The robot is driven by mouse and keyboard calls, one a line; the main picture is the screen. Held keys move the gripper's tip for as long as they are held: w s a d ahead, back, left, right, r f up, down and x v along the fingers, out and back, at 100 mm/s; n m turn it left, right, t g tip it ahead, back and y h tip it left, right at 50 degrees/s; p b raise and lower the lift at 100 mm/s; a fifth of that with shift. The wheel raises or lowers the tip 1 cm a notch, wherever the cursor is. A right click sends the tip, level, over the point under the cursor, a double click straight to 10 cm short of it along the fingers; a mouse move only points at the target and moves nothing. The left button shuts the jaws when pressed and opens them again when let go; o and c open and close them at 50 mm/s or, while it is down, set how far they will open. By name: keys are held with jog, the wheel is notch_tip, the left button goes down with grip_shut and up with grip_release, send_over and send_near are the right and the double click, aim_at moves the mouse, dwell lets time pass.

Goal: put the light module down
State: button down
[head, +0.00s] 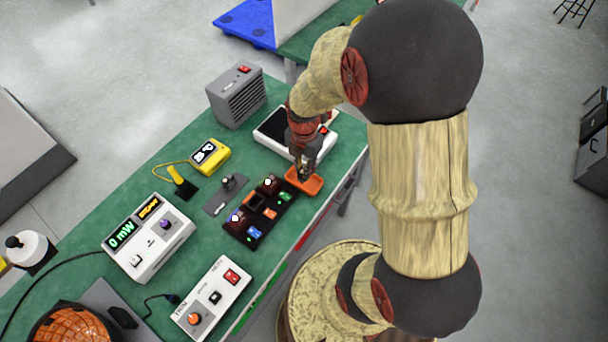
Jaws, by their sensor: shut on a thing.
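My gripper (306,165) points down at the small orange tray (316,187) near the table's right edge. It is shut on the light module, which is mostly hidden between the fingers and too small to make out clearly. The fingertips are over or just inside the tray; I cannot tell whether the module touches its floor. The black rack (245,218) lies just left of the tray. It carries several small modules and lights, with pale glowing ones at its far end and left side, and orange and blue parts nearer the front.
A white-framed black panel (272,126) lies behind my gripper, near a grey vented box (236,95). Left of the rack are a grey plate (226,195), a yellow meter (210,156) and a white "0 mW" meter (150,238). A white control box (212,298) stands in front.

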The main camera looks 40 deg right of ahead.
jog(key=shift+w+d+f+b, duration=0.15)
jog(key=shift+w+d+f, duration=0.15)
jog(key=shift+f, duration=0.3)
jog(key=shift+w+d+f+b, duration=0.2)
jog(key=shift+w+f, duration=0.2)
jog(key=shift+f, duration=0.2)
jog(key=shift+w+f+b, duration=0.1)
jog(key=shift+f+b, duration=0.55)
jog(key=shift+f, duration=0.85)
jog(key=shift+f, duration=0.1)
jog(key=c, duration=1.7)
grip_release()
jog(key=shift+c, duration=0.2)
